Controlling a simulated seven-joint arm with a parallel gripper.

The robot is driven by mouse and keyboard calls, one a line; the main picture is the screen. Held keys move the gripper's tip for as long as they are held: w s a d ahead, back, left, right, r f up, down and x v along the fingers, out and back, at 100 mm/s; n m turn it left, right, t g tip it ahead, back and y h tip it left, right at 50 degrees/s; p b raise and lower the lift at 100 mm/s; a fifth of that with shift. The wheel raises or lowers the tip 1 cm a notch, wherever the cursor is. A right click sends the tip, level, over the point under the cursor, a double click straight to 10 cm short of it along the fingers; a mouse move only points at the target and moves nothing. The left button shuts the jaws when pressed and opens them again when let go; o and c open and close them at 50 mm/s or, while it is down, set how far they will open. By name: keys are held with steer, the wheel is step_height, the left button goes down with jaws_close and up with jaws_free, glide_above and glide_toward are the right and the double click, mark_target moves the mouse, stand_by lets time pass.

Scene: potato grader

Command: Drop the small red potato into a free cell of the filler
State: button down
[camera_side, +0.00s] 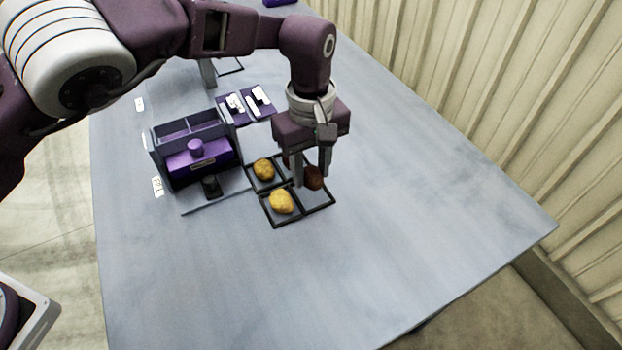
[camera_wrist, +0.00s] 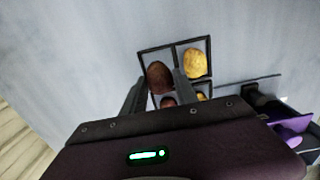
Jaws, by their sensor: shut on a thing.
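My gripper (camera_side: 312,182) is shut on a dark red potato (camera_side: 314,177), which also shows between the fingers in the wrist view (camera_wrist: 159,76). The potato is at one cell of a black-framed four-cell tray (camera_side: 289,225); I cannot tell whether it touches the cell floor. Another reddish potato (camera_wrist: 168,102) sits in the cell beside it, partly hidden by my gripper. A purple and grey machine (camera_side: 201,158) with open compartments on top stands left of the tray. I cannot tell for sure which part is the filler.
Two yellow potatoes, one nearer (camera_side: 281,201) and one farther (camera_side: 264,169), lie in the tray's left cells. A purple board (camera_side: 246,104) with white pieces lies behind. A small dark cup (camera_side: 211,186) stands before the machine. The table (camera_side: 420,220) is clear on the right and in front.

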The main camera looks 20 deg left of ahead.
mark_target(310, 170)
step_height(310, 170, up, 6)
steer(key=shift+w+a, duration=0.1)
steer(key=s+a+r+n, duration=0.2)
steer(key=a+r+n, duration=0.2)
steer(key=a+n, duration=0.7)
steer(key=s+a+r+n, duration=0.1)
steer(key=a+r+n, duration=0.5)
steer(key=a, duration=0.8)
steer(key=shift+n, duration=0.5)
steer(key=shift+f, duration=3.2)
steer(key=c, duration=0.9)
jaws_free()
steer(key=shift+o, duration=0.3)
